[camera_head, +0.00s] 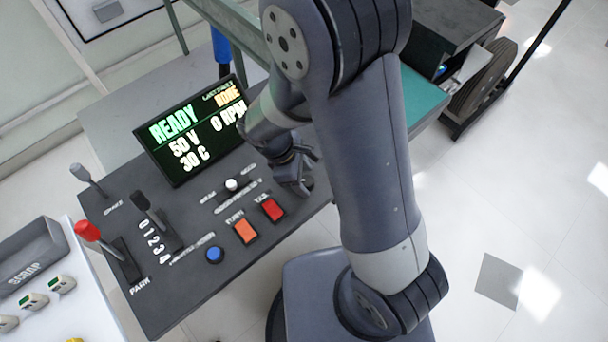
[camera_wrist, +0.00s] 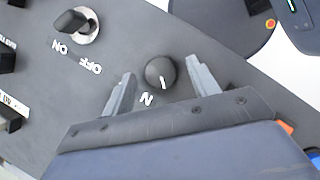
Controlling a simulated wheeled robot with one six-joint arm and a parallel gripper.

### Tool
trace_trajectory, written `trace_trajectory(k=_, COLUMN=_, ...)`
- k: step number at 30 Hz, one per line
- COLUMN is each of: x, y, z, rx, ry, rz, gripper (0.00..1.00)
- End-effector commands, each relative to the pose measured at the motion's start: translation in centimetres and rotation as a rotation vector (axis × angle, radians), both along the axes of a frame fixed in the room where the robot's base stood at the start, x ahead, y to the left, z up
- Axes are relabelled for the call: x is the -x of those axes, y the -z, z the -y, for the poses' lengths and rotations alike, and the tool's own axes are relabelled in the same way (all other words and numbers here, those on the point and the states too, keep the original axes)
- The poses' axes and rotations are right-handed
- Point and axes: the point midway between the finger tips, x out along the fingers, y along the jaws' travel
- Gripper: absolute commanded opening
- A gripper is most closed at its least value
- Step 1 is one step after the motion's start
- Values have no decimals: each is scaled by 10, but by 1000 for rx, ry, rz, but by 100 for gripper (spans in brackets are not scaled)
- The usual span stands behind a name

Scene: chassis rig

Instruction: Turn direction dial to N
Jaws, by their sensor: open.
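The direction dial (camera_wrist: 160,72) is a round black knob with a short white mark on its lower part in the wrist view. A white letter N (camera_wrist: 146,99) is printed on the panel to its lower left. The mark points down the picture, a little to the right of the N. My gripper (camera_wrist: 161,67) is open, with one grey finger on each side of the dial. Whether the fingers touch the dial I cannot tell. In the head view, my gripper (camera_head: 297,178) is over the right end of the dark console (camera_head: 180,290) and largely covers the dial.
An ON/OFF knob (camera_wrist: 72,22) stands at the upper left in the wrist view. In the head view, a READY screen (camera_head: 190,130), orange button (camera_head: 245,231), red button (camera_head: 272,209), blue button (camera_head: 215,254) and red-topped lever (camera_head: 87,230) are on the console.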

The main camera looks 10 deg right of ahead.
Motion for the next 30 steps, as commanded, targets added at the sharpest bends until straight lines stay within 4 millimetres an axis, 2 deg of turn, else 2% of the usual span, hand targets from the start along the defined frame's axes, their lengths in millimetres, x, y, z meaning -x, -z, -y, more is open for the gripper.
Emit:
trace_trajectory(k=10, x=0, y=5, z=2, rx=0, ry=-1, rz=1, gripper=57)
trace_trajectory(k=26, x=0, y=4, z=2, rx=0, ry=-1, rz=1, gripper=14)
trace_trajectory(k=30, x=0, y=4, z=2, rx=-1, ry=2, rz=0, gripper=12)
